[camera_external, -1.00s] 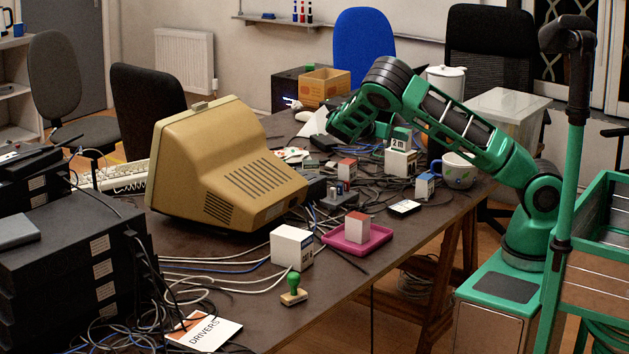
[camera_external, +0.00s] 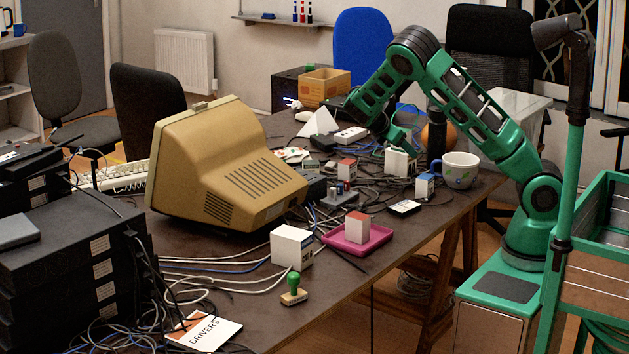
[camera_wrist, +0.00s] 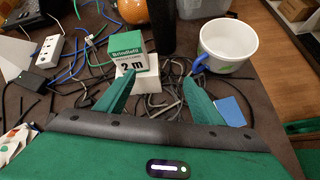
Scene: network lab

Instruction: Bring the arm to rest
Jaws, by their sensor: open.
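My gripper (camera_external: 402,140) is at the end of my arm, which is bent over the far right part of the table. In the wrist view my gripper (camera_wrist: 158,88) is open, with no object held between its fingers. A green-and-white box marked "2 m" (camera_wrist: 128,52) stands beyond the fingertips, toward the left finger. In the external view the white part of this box (camera_external: 397,163) shows just below the fingers. I cannot tell whether a finger touches it.
A white mug (camera_wrist: 228,45) stands right of my gripper, near the table edge. A dark cylinder (camera_wrist: 161,25) and an orange ball (camera_wrist: 134,8) stand beyond the box. Cables and a white power strip (camera_wrist: 43,52) lie around. A beige monitor (camera_external: 225,165) stands farther left.

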